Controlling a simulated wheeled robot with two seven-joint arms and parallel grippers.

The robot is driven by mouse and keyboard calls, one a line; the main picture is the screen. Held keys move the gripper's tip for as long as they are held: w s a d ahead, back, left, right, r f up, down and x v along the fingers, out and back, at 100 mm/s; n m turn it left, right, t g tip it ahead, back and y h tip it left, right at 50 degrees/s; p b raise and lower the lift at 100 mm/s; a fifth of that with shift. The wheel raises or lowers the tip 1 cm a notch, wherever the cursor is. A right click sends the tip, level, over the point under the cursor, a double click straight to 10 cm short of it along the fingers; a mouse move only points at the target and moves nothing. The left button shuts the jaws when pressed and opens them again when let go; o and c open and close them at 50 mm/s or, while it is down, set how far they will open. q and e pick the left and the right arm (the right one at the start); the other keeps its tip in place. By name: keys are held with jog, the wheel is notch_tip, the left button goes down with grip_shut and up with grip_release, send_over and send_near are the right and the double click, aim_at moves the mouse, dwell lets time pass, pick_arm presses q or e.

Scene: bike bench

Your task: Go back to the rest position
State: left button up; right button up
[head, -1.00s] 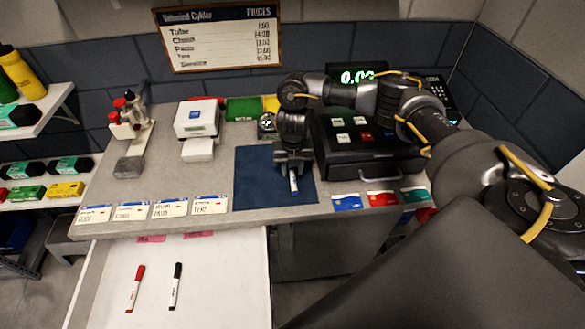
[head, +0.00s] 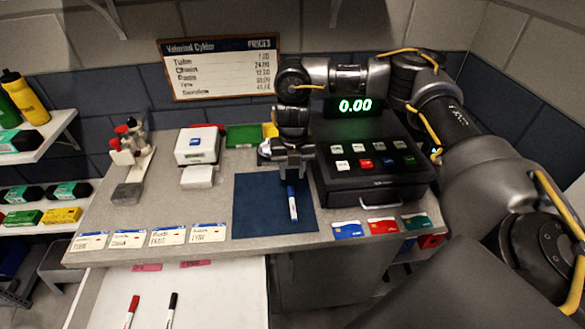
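My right gripper (head: 289,174) is above the dark blue mat (head: 255,215) on the counter, pointing down. Its fingers are apart with nothing seen between them. A blue-and-white marker (head: 292,204) lies on the mat just below and in front of the fingertips, apart from them. My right arm comes in from the right, passing over the black cash register (head: 372,180). My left gripper is not in view.
A green-lit display (head: 355,105) stands behind the register. Cards (head: 382,225) lie in front of it. A white card terminal (head: 197,146) and a clamp-like stand (head: 130,150) are left. Red (head: 131,312) and black (head: 171,311) markers lie on the lower white surface.

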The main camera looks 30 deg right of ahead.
jog(key=shift+r, duration=0.7)
jog(key=shift+f, duration=0.1)
